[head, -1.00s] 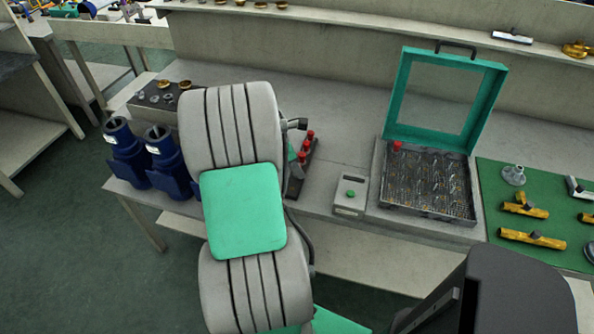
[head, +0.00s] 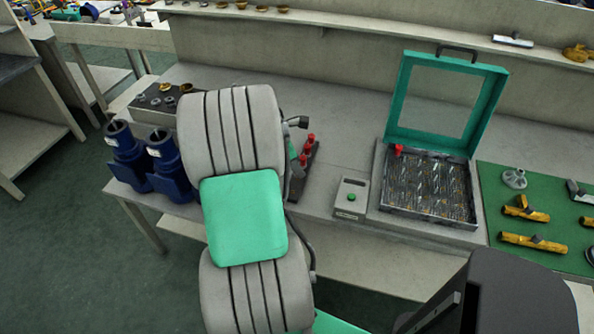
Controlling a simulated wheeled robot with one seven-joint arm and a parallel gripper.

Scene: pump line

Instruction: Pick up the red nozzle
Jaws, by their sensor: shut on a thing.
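Small red nozzles stand in a dark rack on the bench, just right of my arm. One red nozzle (head: 311,138) is at the rack's far end, and another red nozzle (head: 304,159) is nearer. The dark rack (head: 309,172) is partly covered by my arm.
An open green-lidded case (head: 400,132) with a red piece (head: 398,150) at its back left stands right of a grey button box (head: 350,197). Blue pump bodies (head: 168,165) stand at the left. A green mat (head: 510,218) holds yellow parts at the right.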

